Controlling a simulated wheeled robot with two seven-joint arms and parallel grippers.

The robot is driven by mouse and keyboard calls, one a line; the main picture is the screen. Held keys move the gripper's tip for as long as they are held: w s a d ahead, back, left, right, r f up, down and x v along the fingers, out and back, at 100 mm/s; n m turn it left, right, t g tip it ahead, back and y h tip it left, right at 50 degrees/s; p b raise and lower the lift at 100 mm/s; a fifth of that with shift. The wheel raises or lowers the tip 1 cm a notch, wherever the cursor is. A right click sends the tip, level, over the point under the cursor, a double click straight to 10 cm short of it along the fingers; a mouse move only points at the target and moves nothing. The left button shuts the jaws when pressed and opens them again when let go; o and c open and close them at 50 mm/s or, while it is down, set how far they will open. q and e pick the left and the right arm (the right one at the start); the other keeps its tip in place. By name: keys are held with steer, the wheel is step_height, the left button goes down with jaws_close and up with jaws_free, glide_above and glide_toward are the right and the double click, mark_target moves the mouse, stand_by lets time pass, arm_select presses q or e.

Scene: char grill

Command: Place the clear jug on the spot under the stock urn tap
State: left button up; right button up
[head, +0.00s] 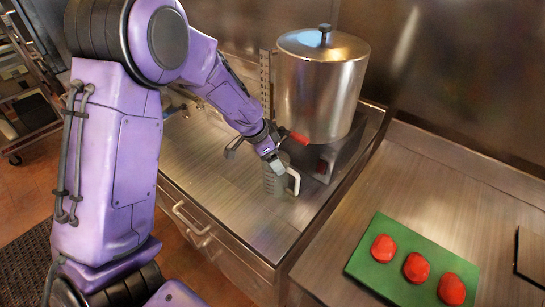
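The stock urn (318,95) is a large steel cylinder with a lid and dark knob, standing on the steel counter. Its tap (299,138) shows a red lever at the lower front. The clear jug (270,184) looks grey and see-through, has a pale handle (293,181), and appears upright on the counter in front of the urn, below and a little left of the lever. My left gripper (276,163) is at the top of the jug near its handle. It hides part of the jug, and its grip is too small to make out. My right gripper is out of view.
A green board (370,264) with several red pieces (416,268) lies on the right counter. A dark box-like base (333,158) with a red part is under the urn. The counter's front edge and drawer handles (190,218) are near my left arm. Bare counter surrounds the jug.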

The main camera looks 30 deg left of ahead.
arm_select(q)
steer(key=o, duration=1.2)
steer(key=shift+w+f, duration=0.1)
steer(key=shift+o, duration=0.7)
steer(key=shift+w, duration=0.15)
steer(key=b+v, duration=0.1)
steer(key=v, duration=1.1)
steer(key=shift+r, duration=0.25)
